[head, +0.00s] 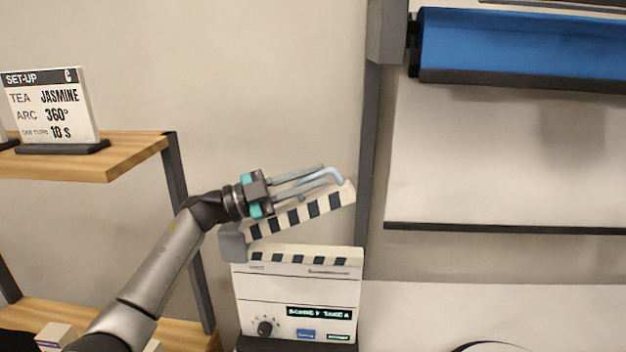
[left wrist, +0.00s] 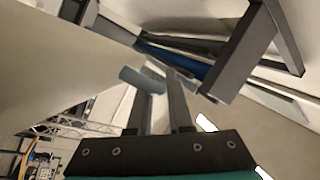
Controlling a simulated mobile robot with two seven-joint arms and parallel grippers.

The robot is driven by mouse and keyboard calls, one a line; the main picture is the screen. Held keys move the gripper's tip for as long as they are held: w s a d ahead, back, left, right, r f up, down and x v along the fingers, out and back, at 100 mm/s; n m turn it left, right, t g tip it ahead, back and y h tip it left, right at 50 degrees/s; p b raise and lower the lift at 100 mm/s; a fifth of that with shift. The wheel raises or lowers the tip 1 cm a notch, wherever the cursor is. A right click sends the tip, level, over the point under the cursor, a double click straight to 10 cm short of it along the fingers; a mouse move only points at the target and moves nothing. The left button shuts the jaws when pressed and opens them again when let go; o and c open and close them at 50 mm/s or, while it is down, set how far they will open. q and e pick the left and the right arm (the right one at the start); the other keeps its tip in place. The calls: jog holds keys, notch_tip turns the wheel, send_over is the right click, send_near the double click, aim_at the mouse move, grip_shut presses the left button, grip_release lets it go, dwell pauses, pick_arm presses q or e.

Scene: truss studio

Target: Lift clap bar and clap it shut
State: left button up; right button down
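The white clapperboard (head: 297,292) stands upright at the lower middle of the head view. Its striped clap bar (head: 303,216) is raised, hinged at the grey block on the left and sloping up to the right, with a wedge of space over the striped top edge of the board. A pale blue-grey handle (head: 333,173) is on the bar's raised end; it also shows in the left wrist view (left wrist: 138,76). My left gripper (head: 311,178) is at this handle, its fingers close together around it. Their contact is partly hidden. My right gripper is out of view.
A wooden shelf (head: 130,153) with a set-up sign (head: 50,108) is at the left, behind my arm. A grey post (head: 371,150) rises just right of the bar. A blue roll (head: 520,47) hangs at the upper right. The wall above the bar is clear.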

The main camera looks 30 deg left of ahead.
pick_arm(q)
jog(key=shift+o, duration=0.5)
jog(key=shift+s+a+f, duration=0.1)
jog(key=shift+s+a, duration=0.05)
jog(key=shift+a, duration=0.05)
jog(key=b+v, duration=0.1)
jog(key=v, duration=1)
jog(key=shift+s+a+b, duration=0.2)
jog(key=shift+b, duration=0.2)
